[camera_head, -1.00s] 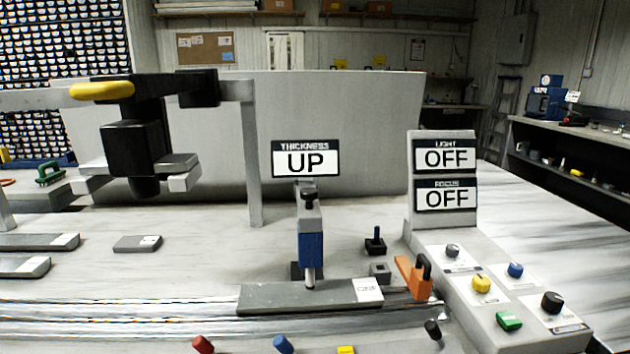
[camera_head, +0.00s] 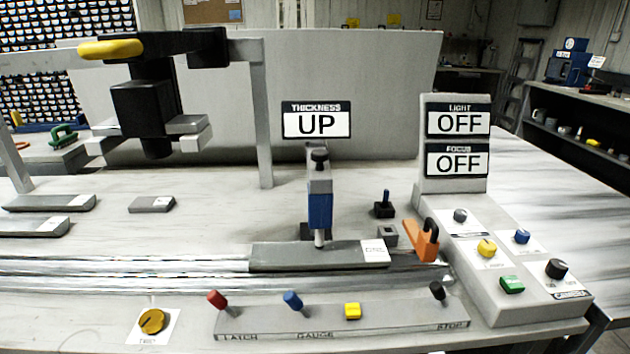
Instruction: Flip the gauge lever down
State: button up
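The gauge lever is the blue-capped lever (camera_head: 292,300) on the long grey front panel (camera_head: 390,323), above the word GAUGE. It leans up and to the left. The thickness sign (camera_head: 317,124) reads UP. The blue and grey gauge (camera_head: 320,208) stands upright behind the panel, with its thin tip at or just above the grey bar (camera_head: 310,257); I cannot tell if they touch. My gripper is not in view.
On the same panel are a red lever (camera_head: 217,299), a yellow button (camera_head: 352,311) and a black lever (camera_head: 438,290). A yellow knob (camera_head: 151,321) sits at left. An orange clamp (camera_head: 422,240) and a control box (camera_head: 520,308) with several knobs stand at right.

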aim_at(293, 301)
jog(key=i+u, duration=0.1)
jog(key=u, duration=0.8)
jog(key=i+l+u, duration=0.1)
jog(key=u, duration=0.35)
jog(key=l+u, duration=0.15)
jog(key=u, duration=0.3)
jog(key=i+l, duration=0.05)
